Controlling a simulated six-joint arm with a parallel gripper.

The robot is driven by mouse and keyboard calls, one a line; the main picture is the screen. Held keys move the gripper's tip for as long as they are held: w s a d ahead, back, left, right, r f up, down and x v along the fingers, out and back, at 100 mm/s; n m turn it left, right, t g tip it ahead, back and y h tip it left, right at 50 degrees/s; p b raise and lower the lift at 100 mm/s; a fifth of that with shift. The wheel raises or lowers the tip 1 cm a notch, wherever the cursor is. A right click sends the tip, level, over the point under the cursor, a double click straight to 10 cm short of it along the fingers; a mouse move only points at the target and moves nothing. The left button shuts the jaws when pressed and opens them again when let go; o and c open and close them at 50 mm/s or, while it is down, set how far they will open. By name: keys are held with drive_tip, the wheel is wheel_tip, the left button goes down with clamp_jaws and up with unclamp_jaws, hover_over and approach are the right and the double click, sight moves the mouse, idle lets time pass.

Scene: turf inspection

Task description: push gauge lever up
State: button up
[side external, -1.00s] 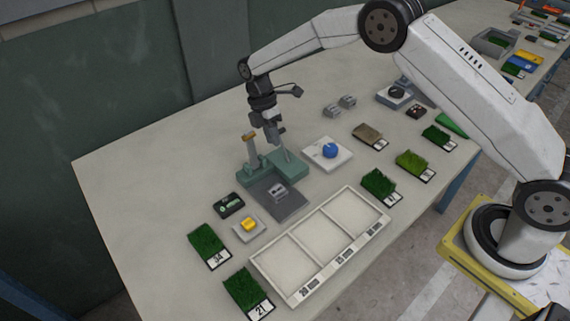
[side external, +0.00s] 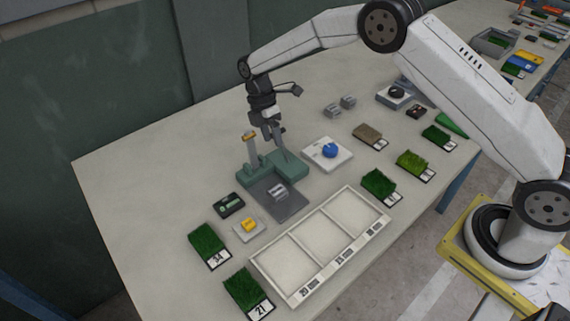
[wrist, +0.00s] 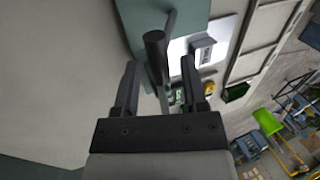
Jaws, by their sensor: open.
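My gripper (side external: 273,132) hangs just above the green base, to the right of the post. In the wrist view, my gripper (wrist: 160,66) is open with one finger on each side. A dark round-ended bar (wrist: 155,42), apparently the gauge lever, shows between the fingers. Both fingers look apart from it; contact is unclear. The lever is hard to make out in the side view.
A white tray with three compartments (side external: 294,235) lies in front of the gauge. A white pad with a blue knob (side external: 330,150) stands close on the right. Turf samples (side external: 208,240) lie around the tray.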

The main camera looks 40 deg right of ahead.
drive_tip(key=v, duration=0.7)
drive_tip(key=shift+r, duration=0.2)
drive_tip(key=shift+w, duration=0.1)
drive_tip(key=s+d+m+t, duration=0.3)
drive_tip(key=s+m, duration=0.6)
drive_tip(key=s, duration=0.4)
drive_tip(key=s+d+m+t, duration=0.3)
drive_tip(key=s+m, duration=0.6)
drive_tip(key=s, duration=0.4)
drive_tip(key=shift+s+d+r, duration=0.25)
drive_tip(key=shift+d+r, duration=0.15)
drive_tip(key=shift+d, duration=0.45)
